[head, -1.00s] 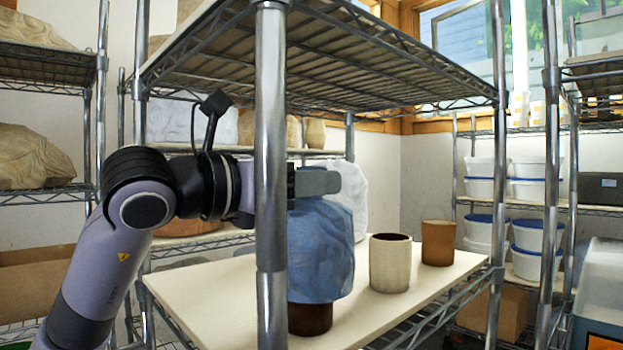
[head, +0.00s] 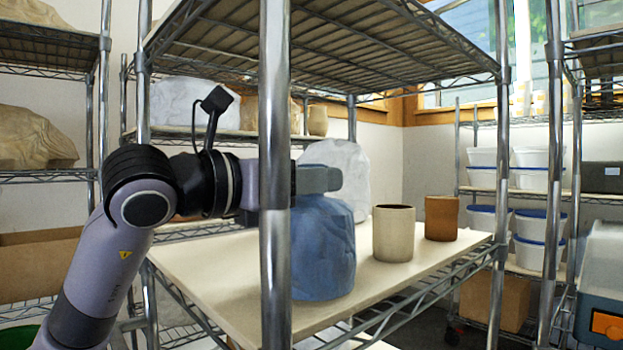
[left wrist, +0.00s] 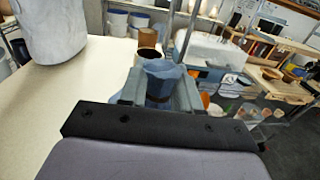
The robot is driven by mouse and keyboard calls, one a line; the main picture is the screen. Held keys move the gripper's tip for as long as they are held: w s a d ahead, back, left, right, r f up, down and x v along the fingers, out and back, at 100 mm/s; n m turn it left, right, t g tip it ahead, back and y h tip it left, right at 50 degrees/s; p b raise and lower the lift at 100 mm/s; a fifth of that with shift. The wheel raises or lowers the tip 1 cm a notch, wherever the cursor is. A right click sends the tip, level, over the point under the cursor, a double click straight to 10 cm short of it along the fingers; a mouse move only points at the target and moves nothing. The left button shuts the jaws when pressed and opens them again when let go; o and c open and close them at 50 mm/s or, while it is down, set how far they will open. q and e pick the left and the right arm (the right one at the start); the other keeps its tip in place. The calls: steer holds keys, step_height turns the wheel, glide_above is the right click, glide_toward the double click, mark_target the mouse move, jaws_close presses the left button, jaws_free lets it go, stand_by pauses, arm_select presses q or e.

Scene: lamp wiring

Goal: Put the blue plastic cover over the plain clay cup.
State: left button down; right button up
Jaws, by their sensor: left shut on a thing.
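The blue plastic cover (head: 322,255) hangs from my left gripper (head: 322,180), which is shut on its top. In the left wrist view the cover's gathered top (left wrist: 163,68) shows between the fingers (left wrist: 160,88). The cover's lower edge is at or close to the pale board, and no cup shows beneath it. A pale cup (head: 393,236) and an orange-brown clay cup (head: 441,219) stand uncovered to the right, apart from the cover. My right gripper is out of view.
The pale board (head: 390,277) lies on a wire shelf. A steel post (head: 274,200) stands in front of my left arm, and a wire shelf (head: 390,60) hangs above. A whitish wrapped form (head: 345,172) stands behind the cover. Bare board lies left of it.

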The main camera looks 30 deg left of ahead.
arm_select(q)
steer(key=shift+f+b, duration=0.25)
steer(key=shift+b, duration=0.05)
steer(key=c, duration=0.7)
jaws_free()
steer(key=b+v, duration=0.1)
steer(key=v, duration=0.6)
steer(key=shift+s, duration=0.1)
